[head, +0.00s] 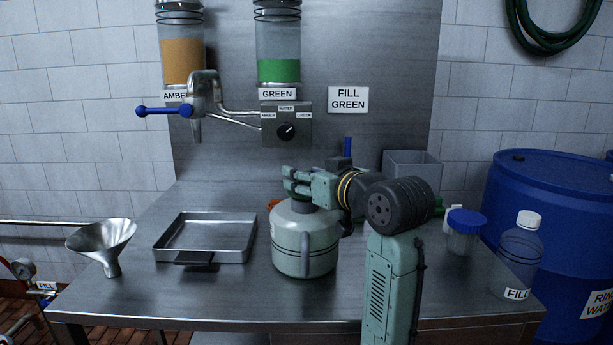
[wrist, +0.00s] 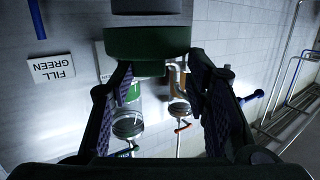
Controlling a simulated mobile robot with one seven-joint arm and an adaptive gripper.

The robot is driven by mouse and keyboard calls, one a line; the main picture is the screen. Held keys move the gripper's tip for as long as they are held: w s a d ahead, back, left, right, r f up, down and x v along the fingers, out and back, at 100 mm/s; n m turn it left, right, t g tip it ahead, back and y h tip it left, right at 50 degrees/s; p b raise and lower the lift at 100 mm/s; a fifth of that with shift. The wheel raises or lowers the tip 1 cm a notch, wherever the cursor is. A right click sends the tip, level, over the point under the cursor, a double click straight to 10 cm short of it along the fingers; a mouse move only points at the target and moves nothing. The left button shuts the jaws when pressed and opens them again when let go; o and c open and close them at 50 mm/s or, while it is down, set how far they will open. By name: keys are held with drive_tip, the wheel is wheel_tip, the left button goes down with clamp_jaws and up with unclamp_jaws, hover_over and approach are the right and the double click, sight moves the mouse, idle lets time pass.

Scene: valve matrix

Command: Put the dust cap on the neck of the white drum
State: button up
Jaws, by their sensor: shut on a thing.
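The white drum (head: 305,250) is a pale, rounded container with a handle. It stands upright on the steel bench, right of the tray. In the wrist view my gripper (wrist: 157,70) is shut on the dust cap (wrist: 147,42), a dark green disc between the fingertips. A dark grey part (wrist: 147,7), probably the drum's neck, shows at the top edge of that view, with a thin gap between it and the cap.
A metal tray (head: 163,252) and a funnel (head: 102,240) stand to the left. A blue-lidded jar (head: 463,240) and a white-capped bottle (head: 520,255) stand to the right, near a blue barrel (head: 560,220). The tap (head: 203,95) is behind, on the wall panel.

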drive_tip(key=shift+f+b, duration=0.75)
drive_tip(key=shift+f, duration=0.65)
drive_tip(key=o, duration=0.9)
drive_tip(key=v, duration=1.2)
drive_tip(key=shift+f, duration=0.1)
